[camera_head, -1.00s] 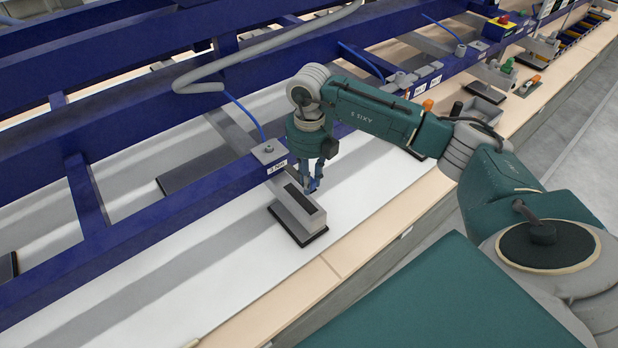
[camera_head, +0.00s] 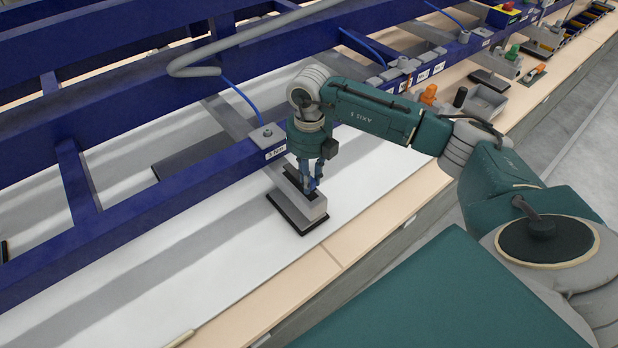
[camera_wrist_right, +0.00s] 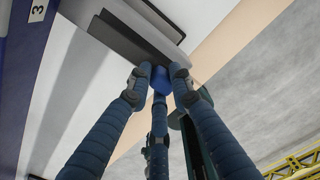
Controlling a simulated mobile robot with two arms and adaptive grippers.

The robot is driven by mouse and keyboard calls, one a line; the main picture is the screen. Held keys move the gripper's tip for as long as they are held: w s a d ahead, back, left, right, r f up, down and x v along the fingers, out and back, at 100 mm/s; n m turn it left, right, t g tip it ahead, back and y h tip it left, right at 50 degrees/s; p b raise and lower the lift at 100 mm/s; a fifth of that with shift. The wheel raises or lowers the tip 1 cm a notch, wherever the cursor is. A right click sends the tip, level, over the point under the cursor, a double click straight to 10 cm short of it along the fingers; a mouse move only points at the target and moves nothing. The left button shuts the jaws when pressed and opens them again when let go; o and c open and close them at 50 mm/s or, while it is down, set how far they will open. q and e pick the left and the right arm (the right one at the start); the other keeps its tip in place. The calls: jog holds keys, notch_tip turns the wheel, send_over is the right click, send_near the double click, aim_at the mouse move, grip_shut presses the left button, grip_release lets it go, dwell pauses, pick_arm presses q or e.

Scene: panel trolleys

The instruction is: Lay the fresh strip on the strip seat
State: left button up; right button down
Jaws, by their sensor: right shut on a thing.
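The strip seat looks to be a grey block (camera_head: 312,211) with a dark narrow top, standing on a black pad on the white surface by the blue beam. It also shows at the top of the wrist view. My right gripper (camera_head: 313,186) points down over the block, its tips close to the top. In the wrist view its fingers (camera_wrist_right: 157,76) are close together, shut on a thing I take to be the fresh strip. The strip is mostly hidden by the fingers and hard to tell from the dark block top. My left gripper is not in view.
The blue beam (camera_head: 185,195) of the trolley runs just behind the block, with a grey hose (camera_head: 270,40) above it. A grey tray (camera_head: 485,103) and an orange part (camera_head: 429,94) lie farther right.

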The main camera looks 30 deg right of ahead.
dwell(0.7)
jog(key=shift+f+b, duration=1.05)
jog(key=shift+f, duration=0.25)
jog(key=c, duration=1.5)
grip_release()
jog(key=shift+r, duration=0.1)
jog(key=shift+r, duration=0.1)
jog(key=shift+r+p, duration=2.7)
jog(key=shift+r, duration=1.25)
jog(key=shift+s+f, duration=0.1)
